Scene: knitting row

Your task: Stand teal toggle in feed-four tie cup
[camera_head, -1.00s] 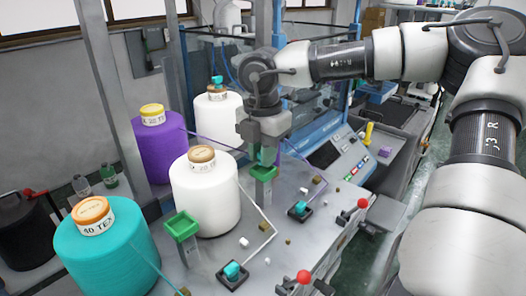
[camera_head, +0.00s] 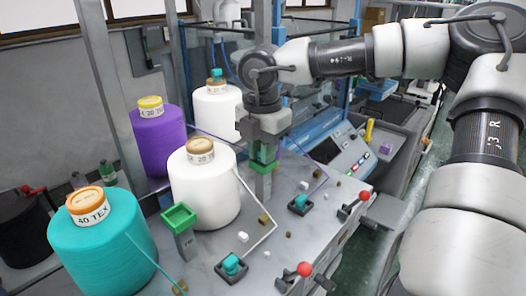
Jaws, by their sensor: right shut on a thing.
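My right gripper (camera_head: 263,152) hangs pointing down over a green square cup on a grey post (camera_head: 264,167), right of the front white yarn cone. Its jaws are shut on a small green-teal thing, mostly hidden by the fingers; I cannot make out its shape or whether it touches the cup. A second green cup (camera_head: 179,216) on a post stands empty left of it. Teal pieces sit in two low black holders, one near (camera_head: 232,265) and one farther right (camera_head: 300,202). No feed number is readable. My left gripper is not in view.
Large yarn cones stand on the left: teal (camera_head: 102,245), purple (camera_head: 158,142), front white (camera_head: 203,185) and back white (camera_head: 217,108). Red-knobbed levers (camera_head: 304,270) line the front edge. Small loose pieces lie on the grey table, with yarn strands running across it.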

